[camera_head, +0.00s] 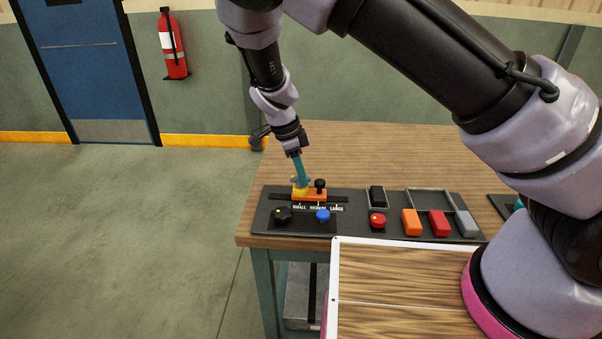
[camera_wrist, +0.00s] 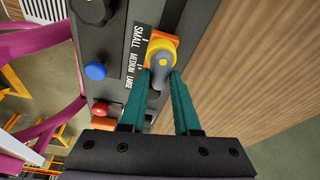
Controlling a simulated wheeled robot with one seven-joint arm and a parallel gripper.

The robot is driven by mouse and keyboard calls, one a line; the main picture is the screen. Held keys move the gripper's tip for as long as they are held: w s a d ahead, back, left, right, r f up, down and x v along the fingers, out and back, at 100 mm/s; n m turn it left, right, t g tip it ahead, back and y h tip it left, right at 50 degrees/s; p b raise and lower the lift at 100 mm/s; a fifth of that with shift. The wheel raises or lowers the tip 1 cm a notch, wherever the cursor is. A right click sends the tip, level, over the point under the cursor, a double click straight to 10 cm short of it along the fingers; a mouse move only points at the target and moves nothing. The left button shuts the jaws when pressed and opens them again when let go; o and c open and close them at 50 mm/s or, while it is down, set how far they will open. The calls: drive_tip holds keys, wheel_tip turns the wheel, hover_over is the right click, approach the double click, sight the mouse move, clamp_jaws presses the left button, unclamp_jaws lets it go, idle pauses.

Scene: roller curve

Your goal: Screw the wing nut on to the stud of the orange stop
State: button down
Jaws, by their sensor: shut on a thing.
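The orange stop (camera_head: 313,196) sits on the dark panel by the word SMALL; part of it also shows in the wrist view (camera_wrist: 156,35). A yellow round piece (camera_wrist: 153,46) is on its left part, with a black knob (camera_head: 320,184) to the right. The grey wing nut (camera_wrist: 158,77) lies over the yellow piece, and a yellow spot shows at its middle. My gripper (camera_wrist: 161,73) points down with its teal fingers shut on the wing nut. I cannot tell how far the thread is engaged.
The panel holds a black knob (camera_head: 283,214), a blue knob (camera_head: 322,214) and a red button (camera_head: 377,220). Orange (camera_head: 411,222), red (camera_head: 438,223) and grey (camera_head: 466,223) blocks stand to the right. The wooden tabletop (camera_head: 370,150) behind is clear.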

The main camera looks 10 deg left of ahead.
drive_tip(key=m, duration=0.2)
drive_tip(key=m+g, duration=0.1)
drive_tip(key=m, duration=0.3)
drive_tip(key=shift+d+m+g, duration=0.3)
drive_tip(key=shift+d+g, duration=0.05)
drive_tip(key=shift+g, duration=0.05)
drive_tip(key=c, duration=0.6)
unclamp_jaws()
drive_tip(key=shift+a, duration=0.2)
drive_tip(key=shift+c, duration=0.4)
drive_tip(key=shift+r, duration=0.15)
drive_tip(key=shift+r, duration=1.6)
